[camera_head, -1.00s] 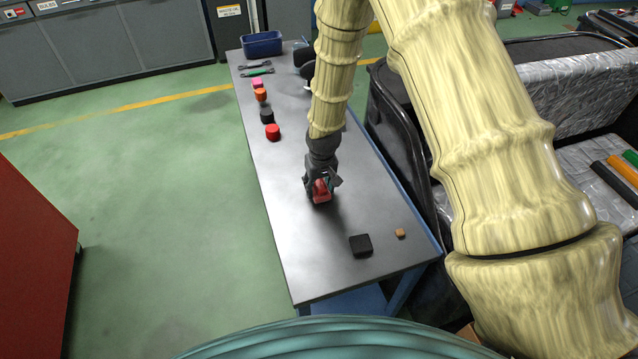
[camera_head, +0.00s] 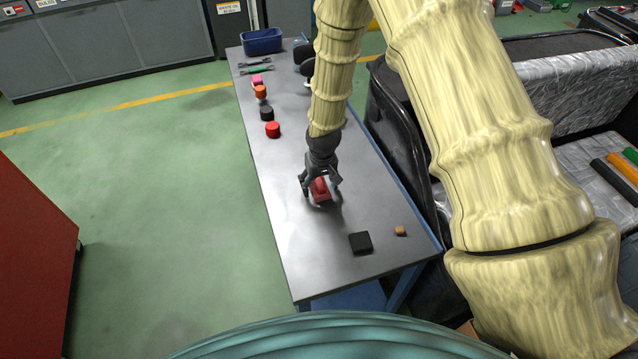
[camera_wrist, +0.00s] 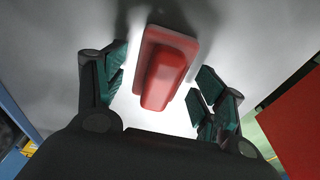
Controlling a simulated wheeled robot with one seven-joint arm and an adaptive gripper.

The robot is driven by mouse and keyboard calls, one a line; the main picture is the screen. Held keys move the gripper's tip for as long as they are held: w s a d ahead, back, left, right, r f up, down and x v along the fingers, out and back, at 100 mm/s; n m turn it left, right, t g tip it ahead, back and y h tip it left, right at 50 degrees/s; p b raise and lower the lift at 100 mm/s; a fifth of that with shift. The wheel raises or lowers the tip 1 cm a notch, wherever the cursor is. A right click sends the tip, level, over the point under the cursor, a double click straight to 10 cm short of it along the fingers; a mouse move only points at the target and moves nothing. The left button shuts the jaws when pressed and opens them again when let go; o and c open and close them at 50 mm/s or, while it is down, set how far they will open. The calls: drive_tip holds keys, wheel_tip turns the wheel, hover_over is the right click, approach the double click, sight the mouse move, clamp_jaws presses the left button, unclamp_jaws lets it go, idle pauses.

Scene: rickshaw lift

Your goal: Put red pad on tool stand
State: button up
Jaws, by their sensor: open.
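The red pad (camera_head: 319,189) lies on the grey table top, below my gripper (camera_head: 320,183). In the wrist view the red pad (camera_wrist: 165,70) has a raised block on a wider flat base. My gripper (camera_wrist: 160,80) is open, with one dark green finger on each side of the pad. A gap shows between the pad and each finger, and the fingers are not closed on it. I cannot tell which thing is the tool stand.
A black square block (camera_head: 361,243) and a small tan block (camera_head: 400,231) lie at the near end. A red cylinder (camera_head: 272,129), a black piece (camera_head: 266,113) and an orange piece (camera_head: 261,92) line the left side. A blue bin (camera_head: 261,41) stands at the far end.

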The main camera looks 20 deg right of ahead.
sight(321, 180)
wheel_tip(321, 180, up, 11)
drive_tip(key=s+b, duration=0.1)
drive_tip(key=b, duration=0.2)
drive_tip(key=shift+s+r, duration=0.2)
drive_tip(key=shift+s, duration=0.15)
drive_tip(key=shift+o, duration=0.5)
drive_tip(key=shift+r, duration=0.15)
drive_tip(key=shift+w+d+f+g+b, duration=0.35)
drive_tip(key=shift+w+d+g, duration=0.1)
drive_tip(key=shift+w+g, duration=0.1)
drive_tip(key=shift+w+f+g, duration=0.3)
drive_tip(key=shift+w+g, duration=0.05)
drive_tip(key=shift+w, duration=0.15)
drive_tip(key=shift+a+f+p, duration=0.1)
drive_tip(key=shift+f+p, duration=0.55)
drive_tip(key=shift+f, duration=2.05)
drive_tip(key=shift+s+a+f+p, duration=0.1)
drive_tip(key=shift+a+f+p, duration=0.1)
drive_tip(key=shift+f+p, duration=0.45)
drive_tip(key=shift+s+a+f+p, duration=0.1)
drive_tip(key=shift+a+f+p, duration=0.15)
drive_tip(key=shift+f, duration=0.7)
drive_tip(key=shift+d+f, duration=0.1)
drive_tip(key=shift+f, duration=0.95)
drive_tip(key=shift+c, duration=0.5)
